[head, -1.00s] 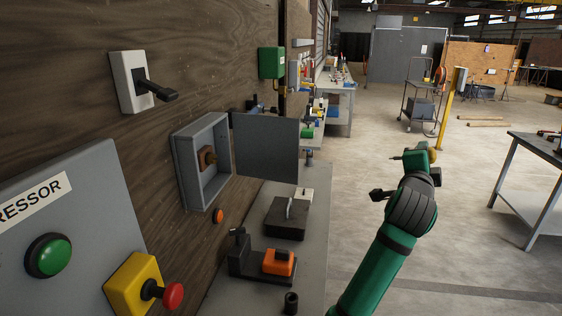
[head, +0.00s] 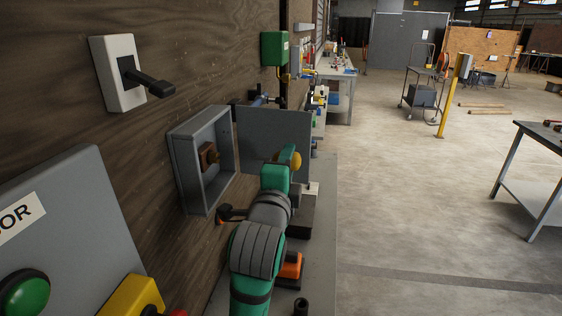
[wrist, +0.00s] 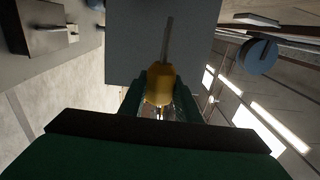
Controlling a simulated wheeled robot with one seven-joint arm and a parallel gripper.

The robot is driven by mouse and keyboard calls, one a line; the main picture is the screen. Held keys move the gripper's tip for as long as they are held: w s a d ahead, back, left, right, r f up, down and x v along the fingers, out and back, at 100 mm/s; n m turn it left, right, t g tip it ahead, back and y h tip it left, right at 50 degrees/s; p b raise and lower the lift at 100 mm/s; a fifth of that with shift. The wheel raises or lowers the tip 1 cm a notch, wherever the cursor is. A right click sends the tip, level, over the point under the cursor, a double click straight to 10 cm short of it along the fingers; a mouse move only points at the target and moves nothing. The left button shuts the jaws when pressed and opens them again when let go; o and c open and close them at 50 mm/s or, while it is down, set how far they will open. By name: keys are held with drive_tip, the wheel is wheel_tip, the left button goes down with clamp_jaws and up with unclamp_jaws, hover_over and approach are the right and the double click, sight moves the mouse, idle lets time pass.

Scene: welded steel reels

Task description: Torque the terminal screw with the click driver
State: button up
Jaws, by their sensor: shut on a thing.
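My gripper (head: 288,162) is in front of the open door of the grey wall box (head: 228,150), to the right of the box opening. It is shut on the click driver, whose yellow handle (head: 296,160) shows at the fingers. In the wrist view the yellow handle (wrist: 160,86) sits between the green fingers, with a thin grey shaft (wrist: 168,42) pointing away from them. A brown terminal block (head: 207,157) is inside the box, apart from the gripper. The terminal screw is too small to make out.
The box's open door (head: 262,132) stands out from the wall behind my gripper. A lever switch (head: 120,75) and a panel with a green button (head: 25,293) are on the wall at left. The grey bench (head: 322,215) below holds an orange item (head: 291,268).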

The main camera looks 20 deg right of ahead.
drive_tip(key=shift+w+a+f, duration=0.1)
drive_tip(key=shift+a+f, duration=0.15)
drive_tip(key=shift+a, duration=0.4)
drive_tip(key=shift+s, duration=0.35)
drive_tip(key=shift+w+a, duration=0.8)
drive_tip(key=shift+a, duration=0.3)
drive_tip(key=shift+w+a, duration=0.75)
drive_tip(key=shift+a, duration=0.35)
drive_tip(key=shift+w+a, duration=0.45)
drive_tip(key=shift+a, duration=0.2)
drive_tip(key=shift+w+a, duration=0.4)
drive_tip(key=shift+a, duration=0.25)
idle(0.5)
drive_tip(key=o, duration=2.4)
